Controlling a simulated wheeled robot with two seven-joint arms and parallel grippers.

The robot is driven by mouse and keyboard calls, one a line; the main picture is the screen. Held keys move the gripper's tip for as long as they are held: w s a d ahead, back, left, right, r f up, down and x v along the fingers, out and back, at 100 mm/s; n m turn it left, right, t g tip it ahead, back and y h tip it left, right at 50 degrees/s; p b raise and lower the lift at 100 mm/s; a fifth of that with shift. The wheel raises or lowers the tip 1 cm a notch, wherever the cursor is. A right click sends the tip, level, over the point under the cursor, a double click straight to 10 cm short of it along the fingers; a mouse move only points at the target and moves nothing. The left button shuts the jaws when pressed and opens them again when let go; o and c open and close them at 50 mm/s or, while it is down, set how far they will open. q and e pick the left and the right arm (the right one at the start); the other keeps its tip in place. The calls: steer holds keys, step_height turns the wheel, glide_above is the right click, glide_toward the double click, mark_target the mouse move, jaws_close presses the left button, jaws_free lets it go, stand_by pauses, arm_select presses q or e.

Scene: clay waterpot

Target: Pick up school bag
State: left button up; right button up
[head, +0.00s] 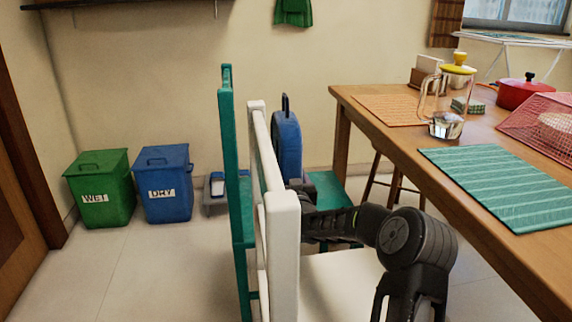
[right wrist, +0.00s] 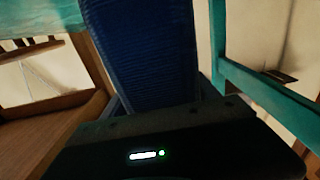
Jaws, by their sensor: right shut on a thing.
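The blue school bag (head: 287,145) stands upright beyond the white chair back, with a dark loop at its top. The chair back hides its lower left part. In the right wrist view, the bag's ribbed blue side (right wrist: 145,50) fills the middle, right against the gripper. My right arm reaches in over the white seat, and my right gripper (head: 308,212) is at the bag's lower side, shut on it. Its fingertips are mostly hidden by the chair and the bag. My left gripper is not in view.
A white chair (head: 283,235) and a teal chair (head: 230,140) stand close beside the bag and arm. A wooden table (head: 400,140) with mats, a glass jug and a red pot is at right. Green (head: 100,190) and blue (head: 163,185) bins stand left; floor before them is clear.

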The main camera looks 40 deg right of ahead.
mark_target(290, 120)
jaws_close()
steer(key=shift+r, duration=0.15)
steer(key=shift+r, duration=0.1)
step_height(290, 120, up, 18)
steer(key=p, duration=0.7)
steer(key=shift+p, duration=0.4)
